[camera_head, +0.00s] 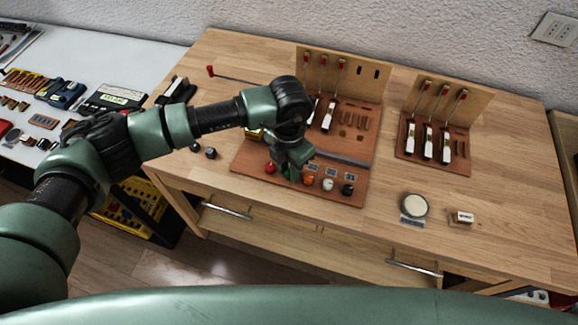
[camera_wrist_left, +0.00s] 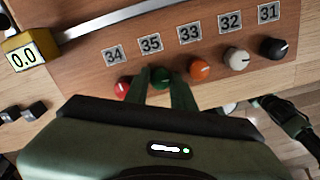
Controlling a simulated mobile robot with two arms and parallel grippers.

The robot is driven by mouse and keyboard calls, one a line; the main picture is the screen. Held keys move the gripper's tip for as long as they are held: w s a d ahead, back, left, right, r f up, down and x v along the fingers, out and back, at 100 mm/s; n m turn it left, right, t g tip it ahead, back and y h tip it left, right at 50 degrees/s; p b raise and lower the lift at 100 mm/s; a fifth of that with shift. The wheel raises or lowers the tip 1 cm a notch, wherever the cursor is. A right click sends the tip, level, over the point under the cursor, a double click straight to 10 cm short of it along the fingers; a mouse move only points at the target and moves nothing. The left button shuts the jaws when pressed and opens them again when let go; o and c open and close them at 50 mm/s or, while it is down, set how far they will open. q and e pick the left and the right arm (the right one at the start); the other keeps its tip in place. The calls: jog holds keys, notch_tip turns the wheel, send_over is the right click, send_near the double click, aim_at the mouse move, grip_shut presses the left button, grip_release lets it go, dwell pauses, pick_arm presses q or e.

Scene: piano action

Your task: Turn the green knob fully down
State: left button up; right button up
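The green knob (camera_wrist_left: 161,77) sits under the label 35 on the brown board. In the wrist view my left gripper (camera_wrist_left: 160,80) has one fingertip on each side of it, close against its sides. The fingers look closed on it, with no clear gap. The knob's pointer mark cannot be made out. In the head view my left gripper (camera_head: 290,165) reaches down over the board's front edge and hides most of the green knob. My right gripper does not show in the head view.
The red knob (camera_wrist_left: 123,87) is close beside the left finger; the orange knob (camera_wrist_left: 199,70) is on the other side. The white knob (camera_wrist_left: 237,59) and black knob (camera_wrist_left: 273,48) follow. A yellow 0.0 display (camera_wrist_left: 25,56) stands left. Bare tabletop (camera_head: 380,205) lies right.

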pick_arm(q)
grip_shut()
jog(key=n+b, duration=0.2)
jog(key=n, duration=0.1)
jog(key=shift+f+n+b, duration=0.15)
jog(key=shift+n+b, duration=0.15)
jog(key=shift+b, duration=0.1)
jog(key=n+b, duration=0.3)
jog(key=n, duration=0.2)
jog(key=n+b, duration=0.2)
jog(key=n, duration=0.3)
jog(key=n+b, duration=0.1)
jog(key=n, duration=0.3)
jog(key=shift+r+n+b, duration=0.2)
jog(key=shift+n+b, duration=0.2)
jog(key=shift+n, duration=0.3)
